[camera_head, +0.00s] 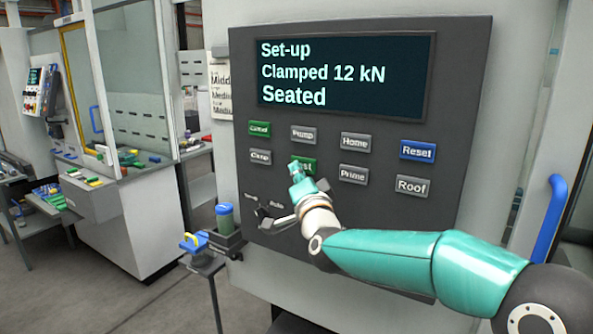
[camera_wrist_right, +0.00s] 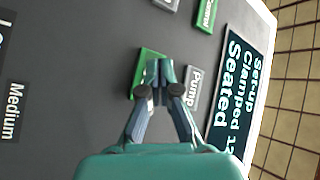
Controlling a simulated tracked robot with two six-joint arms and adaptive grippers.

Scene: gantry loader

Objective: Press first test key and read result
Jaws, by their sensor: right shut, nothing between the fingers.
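The dark control panel (camera_head: 365,110) carries two columns of labelled keys on the left and more on the right. A green key (camera_head: 309,163), its label ending in "st", is partly hidden by my right gripper (camera_head: 296,171). In the right wrist view the shut, empty fingertips (camera_wrist_right: 163,77) overlap the green key (camera_wrist_right: 146,66); I cannot tell whether they touch it. The display (camera_head: 345,75) reads "Set-up", "Clamped 12 kN", "Seated". My left gripper is not in view.
Close around are the Pump key (camera_head: 303,134), Clamp key (camera_head: 260,156), Prime key (camera_head: 353,174) and a rotary knob (camera_head: 264,211). A small stand (camera_head: 204,262) with a blue padlock-like item is left of the panel. A blue handle (camera_head: 549,220) is at right.

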